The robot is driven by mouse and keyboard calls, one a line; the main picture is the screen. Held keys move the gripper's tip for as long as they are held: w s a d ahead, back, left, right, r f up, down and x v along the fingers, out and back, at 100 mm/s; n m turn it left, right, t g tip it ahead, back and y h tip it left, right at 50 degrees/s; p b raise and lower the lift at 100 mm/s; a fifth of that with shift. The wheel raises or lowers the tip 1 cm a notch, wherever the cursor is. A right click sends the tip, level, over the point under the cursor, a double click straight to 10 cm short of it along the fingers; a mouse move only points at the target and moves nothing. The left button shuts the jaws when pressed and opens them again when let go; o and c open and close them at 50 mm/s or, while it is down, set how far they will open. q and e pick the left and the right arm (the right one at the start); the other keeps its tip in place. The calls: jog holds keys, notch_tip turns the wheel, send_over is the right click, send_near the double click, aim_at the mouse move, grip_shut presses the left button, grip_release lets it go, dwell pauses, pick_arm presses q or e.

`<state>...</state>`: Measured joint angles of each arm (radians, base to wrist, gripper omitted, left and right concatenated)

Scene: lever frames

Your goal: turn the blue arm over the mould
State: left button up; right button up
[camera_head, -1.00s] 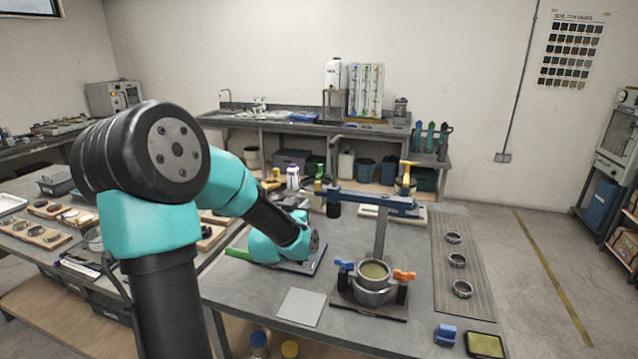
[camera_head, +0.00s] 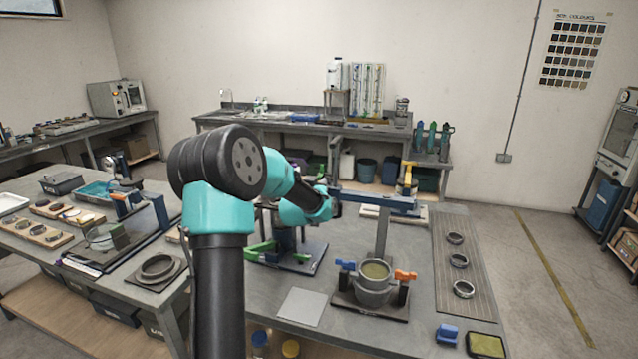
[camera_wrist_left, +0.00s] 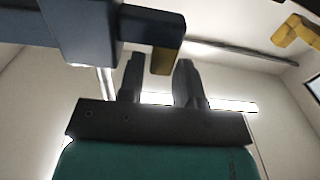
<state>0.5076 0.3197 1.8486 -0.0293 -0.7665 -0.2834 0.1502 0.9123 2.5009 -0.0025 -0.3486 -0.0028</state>
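The blue arm (camera_head: 372,201) is a level bar on a grey post (camera_head: 381,236) behind the mould. The mould (camera_head: 374,290) is a grey metal ring filled with yellowish material, on a dark base between blue and orange clamps. My left gripper is at the left end of the blue arm, its fingers mostly hidden by my own wrist in the head view. In the left wrist view, my left gripper (camera_wrist_left: 160,68) is open, its two dark fingers apart. The blue arm's down-turned end (camera_wrist_left: 163,57) shows between the fingertips; contact is unclear. My right gripper is out of view.
A yellow-topped stand (camera_head: 407,178) is behind the blue arm's right end. Several metal rings (camera_head: 458,261) lie on a ribbed mat at right. A green-handled device (camera_head: 290,255) stands left of the mould, with a flat grey plate (camera_head: 302,307) in front.

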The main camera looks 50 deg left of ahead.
pick_arm(q)
jog(key=shift+x, duration=0.85)
grip_shut()
